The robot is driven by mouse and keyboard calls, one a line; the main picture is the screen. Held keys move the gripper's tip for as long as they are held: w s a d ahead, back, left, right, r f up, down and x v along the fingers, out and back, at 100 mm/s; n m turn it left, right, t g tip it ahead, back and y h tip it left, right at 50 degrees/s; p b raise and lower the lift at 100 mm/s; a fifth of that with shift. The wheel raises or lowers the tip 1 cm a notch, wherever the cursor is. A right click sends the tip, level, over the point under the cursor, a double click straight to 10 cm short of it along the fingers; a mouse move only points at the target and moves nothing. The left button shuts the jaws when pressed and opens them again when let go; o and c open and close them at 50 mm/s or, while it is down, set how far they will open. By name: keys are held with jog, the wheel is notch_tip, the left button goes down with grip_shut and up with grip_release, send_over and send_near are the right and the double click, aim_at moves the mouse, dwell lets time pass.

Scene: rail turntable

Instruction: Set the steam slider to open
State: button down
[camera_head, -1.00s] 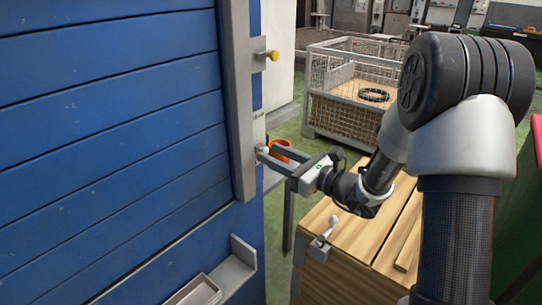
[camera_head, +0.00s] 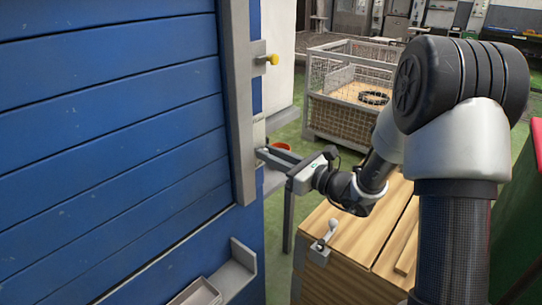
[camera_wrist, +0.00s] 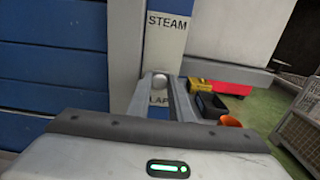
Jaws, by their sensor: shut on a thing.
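The steam slider (camera_wrist: 159,81) shows in the wrist view as a pale round knob on a light plate lettered STEAM (camera_wrist: 167,35). A second label below it is partly hidden by my fingers. My gripper (camera_head: 262,152) reaches the edge of the blue panel from the right. In the wrist view my gripper (camera_wrist: 160,84) has one finger on each side of the knob and is shut on it. In the head view my fingers hide the knob. Which position the slider is in cannot be read clearly.
A yellow knob (camera_head: 272,57) sticks out higher on the panel edge. A grey ledge (camera_head: 235,270) juts out below. A wooden box (camera_head: 350,250) with a small lever (camera_head: 328,232) stands under my arm. A wire crate (camera_head: 345,115) and an orange bowl (camera_wrist: 231,121) are behind.

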aim_at(257, 135)
notch_tip(257, 135, up, 4)
jog(key=shift+r+p, duration=0.15)
jog(key=shift+p, duration=0.9)
jog(key=c, duration=1.6)
grip_release()
jog(key=p+v, duration=0.1)
jog(key=v, duration=1.6)
jog(key=shift+s+d+p, duration=0.2)
jog(key=shift+p, duration=0.2)
